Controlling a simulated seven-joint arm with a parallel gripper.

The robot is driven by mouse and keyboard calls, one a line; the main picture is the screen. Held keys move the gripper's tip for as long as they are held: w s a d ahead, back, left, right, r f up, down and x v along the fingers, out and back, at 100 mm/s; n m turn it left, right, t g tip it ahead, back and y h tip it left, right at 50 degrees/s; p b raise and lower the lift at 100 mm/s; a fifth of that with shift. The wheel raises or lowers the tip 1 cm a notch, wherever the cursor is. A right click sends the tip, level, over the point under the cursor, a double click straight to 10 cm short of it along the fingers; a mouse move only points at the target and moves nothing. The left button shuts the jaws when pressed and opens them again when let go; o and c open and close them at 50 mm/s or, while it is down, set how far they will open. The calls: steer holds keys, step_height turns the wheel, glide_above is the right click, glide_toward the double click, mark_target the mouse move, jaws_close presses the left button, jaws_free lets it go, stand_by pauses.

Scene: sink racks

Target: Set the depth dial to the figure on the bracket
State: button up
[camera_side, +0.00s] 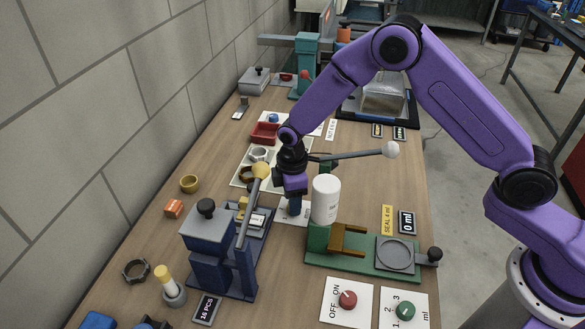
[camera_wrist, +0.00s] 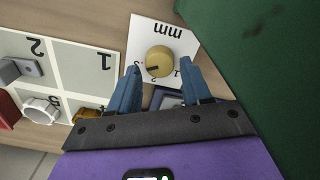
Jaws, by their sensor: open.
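A brass-coloured round dial (camera_wrist: 159,60) sits on a white plate (camera_wrist: 148,27) marked "mm" in the wrist view. Its dark pointer mark points towards the lower left of that picture, near a small figure I cannot read surely. My gripper (camera_wrist: 160,68) has its two blue fingers apart, one on each side of the dial's near edge; I cannot tell whether they touch it. In the side view my gripper (camera_side: 294,207) points down over a white plate (camera_side: 288,217), and the dial is hidden there. I cannot make out a bracket with a figure.
A white cylinder (camera_side: 326,199) stands close right of my gripper on a green station (camera_side: 365,266). A blue press (camera_side: 208,247) with a lever stands to the left. A numbered mat (camera_wrist: 88,47) with small parts lies beside the dial plate. Red (camera_side: 348,299) and green (camera_side: 405,311) knobs lie in front.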

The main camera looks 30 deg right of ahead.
step_height(320, 180, up, 16)
stand_by(0.4)
stand_by(0.3)
steer(key=s+d+r+m+t, duration=0.15)
steer(key=s+d+r, duration=0.3)
steer(key=d, duration=0.55)
steer(key=s+d+r+m+t, duration=0.1)
steer(key=s+d+r+m, duration=0.1)
steer(key=s+d+r, duration=0.5)
steer(key=s+f+n+g, duration=0.1)
steer(key=s+f, duration=0.2)
steer(key=s, duration=0.7)
steer(key=s+f+n+g, duration=0.1)
steer(key=s+f, duration=0.3)
steer(key=s, duration=0.6)
steer(key=shift+s+d+f, duration=0.15)
steer(key=shift+s+f, duration=0.15)
steer(key=shift+s, duration=0.1)
